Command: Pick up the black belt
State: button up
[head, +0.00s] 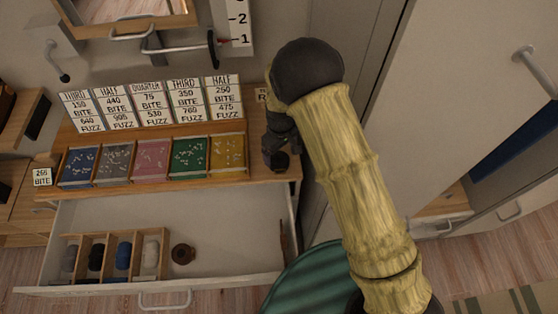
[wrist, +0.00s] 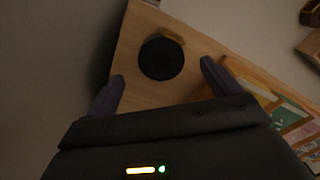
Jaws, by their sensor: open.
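The black belt (head: 281,162) appears as a small dark coil on the right end of the wooden dresser top (head: 225,172). In the wrist view the belt (wrist: 161,59) is a round black coil lying flat on the wood, with a tan piece at its upper right edge. My gripper (wrist: 162,73) is open, its two purple-grey fingers on either side of the coil in the picture. I cannot tell how high the fingertips are above it. In the head view my gripper (head: 277,150) points down over this end of the dresser, and my arm partly hides the area.
Coloured trays (head: 150,160) and price cards (head: 152,105) stand left of the belt. Below, an open drawer (head: 225,265) holds a divided box (head: 135,236) of rolled items and a brown coil (head: 182,254). A pale cabinet (head: 450,110) stands at right.

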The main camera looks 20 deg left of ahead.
aim_at(279, 159)
jog(key=shift+w+a+f+p, duration=0.15)
jog(key=shift+f+p, duration=0.55)
jog(key=shift+f, duration=0.6)
jog(key=shift+s+a+f+p, duration=0.1)
jog(key=shift+f+p, duration=0.6)
jog(key=shift+f, duration=0.6)
jog(key=c, duration=1.1)
jog(key=shift+c, duration=0.2)
jog(key=shift+r, duration=0.15)
notch_tip(279, 159, up, 10)
jog(key=b, duration=0.3)
